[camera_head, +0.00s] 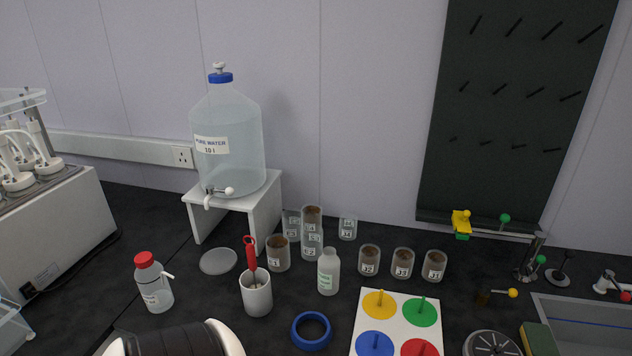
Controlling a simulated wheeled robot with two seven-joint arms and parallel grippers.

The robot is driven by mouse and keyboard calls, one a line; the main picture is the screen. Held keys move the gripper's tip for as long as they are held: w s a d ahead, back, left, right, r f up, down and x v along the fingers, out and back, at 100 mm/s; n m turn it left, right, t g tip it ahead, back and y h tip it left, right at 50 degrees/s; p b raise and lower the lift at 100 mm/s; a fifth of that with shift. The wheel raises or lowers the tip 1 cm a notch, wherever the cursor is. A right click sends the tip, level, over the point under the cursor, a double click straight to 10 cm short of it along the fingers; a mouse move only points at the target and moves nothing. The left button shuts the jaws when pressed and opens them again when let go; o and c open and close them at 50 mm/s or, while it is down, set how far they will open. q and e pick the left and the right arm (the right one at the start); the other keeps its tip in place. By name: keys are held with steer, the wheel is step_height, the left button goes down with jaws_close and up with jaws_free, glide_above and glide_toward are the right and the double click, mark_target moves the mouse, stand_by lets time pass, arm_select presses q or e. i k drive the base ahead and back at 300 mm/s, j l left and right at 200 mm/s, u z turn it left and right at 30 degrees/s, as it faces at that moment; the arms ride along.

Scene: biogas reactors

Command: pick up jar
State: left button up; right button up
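Several small labelled glass jars stand on the dark bench near the middle. Jars with brown contents include one at the left (278,253), and three in a row to the right: one (369,260), another (402,264) and a third (433,267). In the back group, one jar with brown contents (311,217) appears stacked on another (312,245). Clear jars stand beside it (292,224) and a little to the right (348,228). Which jar the task means cannot be told. Neither gripper shows; part of my arm is at the bottom left.
A large water bottle (226,140) stands on a white stand (240,208). In front are a white bottle (328,272), a cup (256,297) holding a red-handled tool, a blue ring (311,331) and a red-capped bottle (152,284). A board with coloured discs (362,313) lies right of the ring.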

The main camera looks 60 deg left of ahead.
mark_target(369, 265)
steer(key=j+u, duration=0.1)
steer(key=u, duration=1.35)
